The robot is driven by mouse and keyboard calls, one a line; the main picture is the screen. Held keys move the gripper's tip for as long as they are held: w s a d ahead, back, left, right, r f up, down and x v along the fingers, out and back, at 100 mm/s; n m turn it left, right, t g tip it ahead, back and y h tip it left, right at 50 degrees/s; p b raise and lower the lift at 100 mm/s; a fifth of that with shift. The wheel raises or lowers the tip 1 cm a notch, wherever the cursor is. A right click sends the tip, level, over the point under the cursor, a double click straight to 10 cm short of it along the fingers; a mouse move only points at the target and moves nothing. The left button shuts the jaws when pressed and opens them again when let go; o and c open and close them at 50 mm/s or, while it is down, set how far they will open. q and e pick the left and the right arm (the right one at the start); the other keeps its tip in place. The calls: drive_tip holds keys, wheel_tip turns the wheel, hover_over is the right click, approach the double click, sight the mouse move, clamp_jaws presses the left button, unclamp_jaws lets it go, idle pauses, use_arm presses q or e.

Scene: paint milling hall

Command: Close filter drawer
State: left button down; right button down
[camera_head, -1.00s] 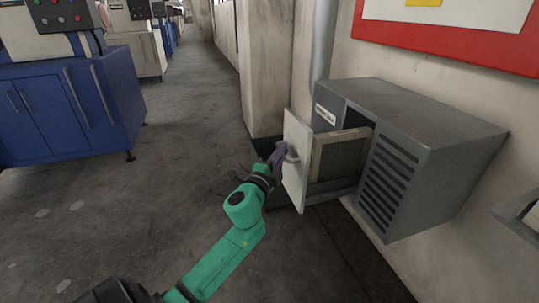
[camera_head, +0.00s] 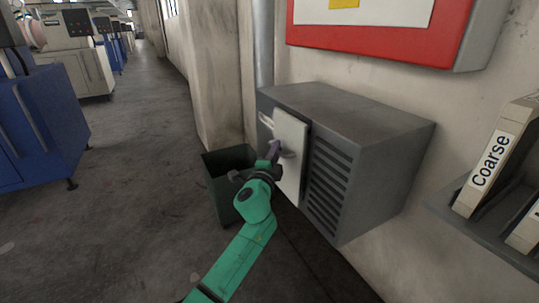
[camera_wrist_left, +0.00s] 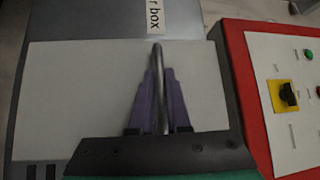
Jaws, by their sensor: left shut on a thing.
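The filter drawer's pale front panel (camera_head: 290,150) sits at or very near the front of the grey wall-mounted filter box (camera_head: 355,125). Whether a thin gap is left behind it, I cannot tell. The drawer's body is hidden. My left gripper (camera_head: 276,151) is at the panel, shut on its handle. In the left wrist view the purple fingers of my left gripper (camera_wrist_left: 157,85) close from both sides around the metal handle (camera_wrist_left: 157,56), with the pale panel (camera_wrist_left: 80,90) behind. My right gripper is not in view.
An open dark green bin (camera_head: 222,185) stands on the floor below and left of the box. A shelf (camera_head: 480,232) with a filter labelled "Coarse" (camera_head: 487,170) is at the right. A red-framed panel (camera_head: 390,45) hangs above.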

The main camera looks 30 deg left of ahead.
use_arm(q)
drive_tip(key=shift+w+d, duration=0.55)
drive_tip(key=shift+w, duration=0.2)
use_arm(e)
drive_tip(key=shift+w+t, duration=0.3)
use_arm(q)
drive_tip(key=shift+r, duration=0.1)
drive_tip(key=c, duration=0.9)
unclamp_jaws()
drive_tip(key=shift+w+d, duration=0.1)
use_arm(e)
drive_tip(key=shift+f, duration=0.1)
use_arm(q)
drive_tip(key=v, duration=1.4)
drive_tip(key=shift+s+p, duration=0.3)
drive_tip(key=shift+p, duration=0.1)
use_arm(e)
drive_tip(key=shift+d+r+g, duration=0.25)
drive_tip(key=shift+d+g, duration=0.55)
